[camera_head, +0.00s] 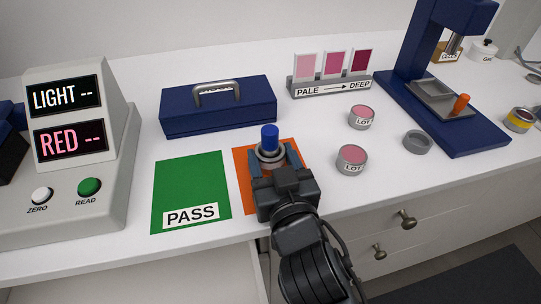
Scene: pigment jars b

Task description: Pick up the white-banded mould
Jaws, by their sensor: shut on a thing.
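My gripper (270,157) is over the orange mat, its two fingers shut on either side of a round grey mould with a pale, whitish band (269,154). A blue peg (270,137) stands upright in the top of this mould. My gripper hides the lower part of the mould, and I cannot tell whether it touches the mat.
The green PASS mat (190,180) lies left of the orange mat (243,190). Two pink-filled LOT jars (352,160) (361,118) and a grey ring (418,142) stand to the right. The blue toolbox (218,115) is behind; the blue press (410,55) and a yellow-banded mould (520,120) are farther right.

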